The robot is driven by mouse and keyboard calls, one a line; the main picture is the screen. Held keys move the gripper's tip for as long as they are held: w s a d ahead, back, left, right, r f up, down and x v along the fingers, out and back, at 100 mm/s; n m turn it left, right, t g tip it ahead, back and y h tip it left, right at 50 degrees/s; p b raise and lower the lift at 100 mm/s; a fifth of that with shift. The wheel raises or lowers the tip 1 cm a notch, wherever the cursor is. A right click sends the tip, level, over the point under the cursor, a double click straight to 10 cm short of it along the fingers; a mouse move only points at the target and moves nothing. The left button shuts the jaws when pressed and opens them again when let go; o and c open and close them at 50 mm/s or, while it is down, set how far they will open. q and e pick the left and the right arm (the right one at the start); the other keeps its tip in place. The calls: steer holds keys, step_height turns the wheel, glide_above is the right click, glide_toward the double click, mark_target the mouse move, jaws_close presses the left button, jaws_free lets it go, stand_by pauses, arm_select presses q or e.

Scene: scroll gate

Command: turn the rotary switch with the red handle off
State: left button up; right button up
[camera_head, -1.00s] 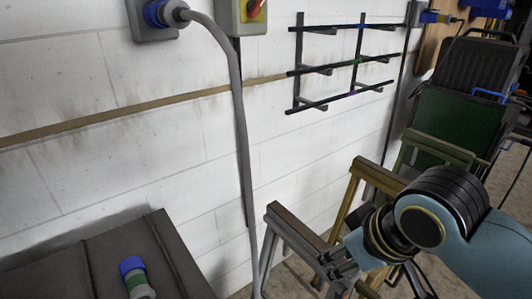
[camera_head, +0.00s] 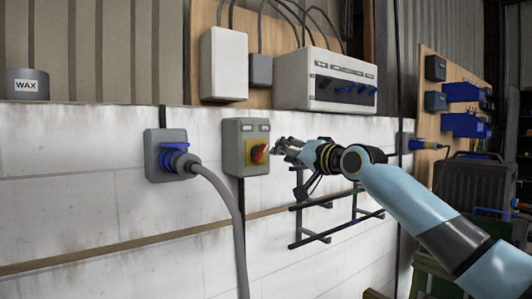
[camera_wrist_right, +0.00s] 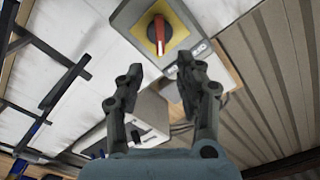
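The rotary switch (camera_head: 233,149) is a grey box on the white wall with a yellow plate and a red handle (camera_head: 259,154). In the right wrist view the switch box (camera_wrist_right: 128,16) is at the top, and its red handle (camera_wrist_right: 160,30) points nearly up and down in the picture. My right gripper (camera_head: 279,148) is just right of the handle in the head view. In the right wrist view my right gripper (camera_wrist_right: 160,76) has its fingers apart with nothing between them; the handle is beyond the tips, apart from them. My left gripper is out of view.
A grey socket (camera_head: 165,140) with a blue plug and hanging cable is left of the switch. A white box with dark switches (camera_head: 300,75) is above. A black wall rack (camera_head: 322,235) is below my right arm. A WAX tin (camera_head: 27,84) stands on the wall's ledge.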

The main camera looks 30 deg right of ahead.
mark_target(264, 151)
steer(key=w, duration=0.3)
steer(key=w+a, duration=0.1)
steer(key=w, duration=0.1)
steer(key=w+p, duration=0.1)
steer(key=w, duration=0.2)
steer(key=shift+w+a+f, duration=0.1)
steer(key=shift+w+a, duration=0.1)
steer(key=shift+w, duration=0.15)
jaws_close()
